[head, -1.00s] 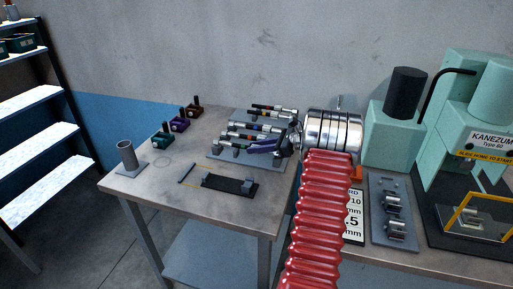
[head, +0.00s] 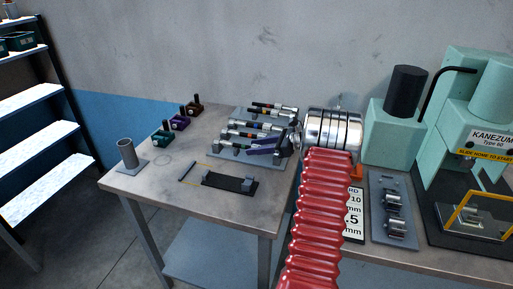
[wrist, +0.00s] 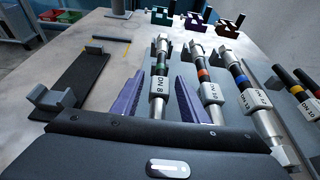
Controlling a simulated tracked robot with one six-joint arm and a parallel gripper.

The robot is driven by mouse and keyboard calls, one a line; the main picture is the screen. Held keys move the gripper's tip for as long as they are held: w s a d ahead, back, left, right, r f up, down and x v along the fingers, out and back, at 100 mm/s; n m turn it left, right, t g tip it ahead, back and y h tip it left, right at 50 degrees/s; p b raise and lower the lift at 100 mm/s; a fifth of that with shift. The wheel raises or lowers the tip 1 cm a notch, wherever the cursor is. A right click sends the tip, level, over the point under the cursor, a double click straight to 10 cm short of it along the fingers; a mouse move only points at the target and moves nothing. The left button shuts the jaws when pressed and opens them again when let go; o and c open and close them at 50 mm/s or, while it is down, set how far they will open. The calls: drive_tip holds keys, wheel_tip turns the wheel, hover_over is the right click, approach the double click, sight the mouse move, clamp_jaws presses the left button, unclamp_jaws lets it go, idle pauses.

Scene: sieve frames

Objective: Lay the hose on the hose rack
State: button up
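The hose rack (head: 246,116) is a grey plate on the table, with several short banded hoses side by side; it also shows in the wrist view (wrist: 262,72). The nearest hose (wrist: 160,68), beside the DN 8 mark, is dark with a green band and metal ends and lies in the first row. In the wrist view my gripper (wrist: 160,78) has its two purple fingers on either side of this hose, with gaps visible. It also shows in the head view (head: 264,146), low over the rack. The fingers hide part of the rack there.
A black strip with grey end blocks (head: 230,181) lies empty in front of the rack. A grey upright tube (head: 127,153) stands at the left corner. Teal, purple and brown small holders (head: 179,123) line the back left. A green press (head: 475,150) stands at right.

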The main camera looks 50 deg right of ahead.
drive_tip(key=shift+s, duration=0.1)
drive_tip(key=v, duration=1.3)
drive_tip(key=shift+s+d, duration=0.15)
drive_tip(key=shift+s, duration=0.15)
idle(0.6)
drive_tip(key=w+a+r+n+g, duration=0.2)
drive_tip(key=a+r+n, duration=0.15)
drive_tip(key=a, duration=0.65)
drive_tip(key=w+a+r+n+g, duration=0.1)
drive_tip(key=a+r+n+g, duration=0.2)
drive_tip(key=a, duration=0.7)
drive_tip(key=w+a+r+n+g, duration=0.15)
drive_tip(key=a+n, duration=0.35)
drive_tip(key=a, duration=0.5)
drive_tip(key=s+a+n+h, duration=0.2)
drive_tip(key=s+a+n, duration=0.4)
drive_tip(key=a, duration=0.1)
drive_tip(key=s+a+n+h, duration=0.2)
drive_tip(key=s+a+n, duration=0.3)
drive_tip(key=a, duration=0.3)
drive_tip(key=s+a+n+h, duration=0.2)
drive_tip(key=s+a+n, duration=0.4)
drive_tip(key=a+n, duration=0.1)
drive_tip(key=shift+s+a+f+n, duration=0.25)
drive_tip(key=shift+s+f+n, duration=0.05)
drive_tip(key=shift+n, duration=0.25)
